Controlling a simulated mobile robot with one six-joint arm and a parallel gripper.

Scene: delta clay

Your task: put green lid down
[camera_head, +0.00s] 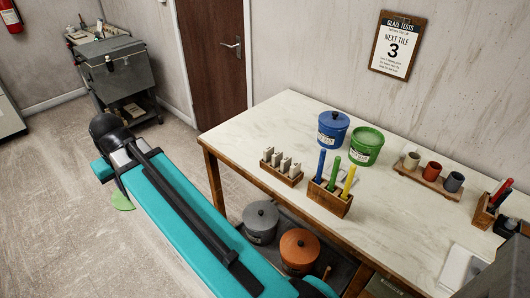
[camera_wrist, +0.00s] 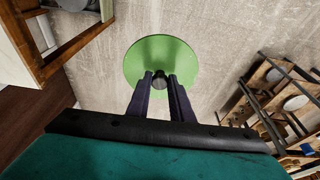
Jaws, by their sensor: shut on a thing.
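My gripper (camera_wrist: 161,78) is shut on the dark knob of the green lid (camera_wrist: 161,50) in the wrist view. The lid is a round green disc held in front of the fingers, with bare floor behind it. In the head view only an edge of the green lid (camera_head: 123,202) shows beside my teal arm, over the floor left of the table. My fingers are hidden there. A green pot (camera_head: 366,148) with a white label stands on the table (camera_head: 258,122), and its top looks open.
A blue lidded pot (camera_head: 333,130) stands beside the green pot. A wooden block with coloured sticks (camera_head: 328,200) and a tile rack (camera_head: 282,174) stand near the front edge. A cup tray (camera_head: 425,181) is at the right. Bare tabletop shows at the left end.

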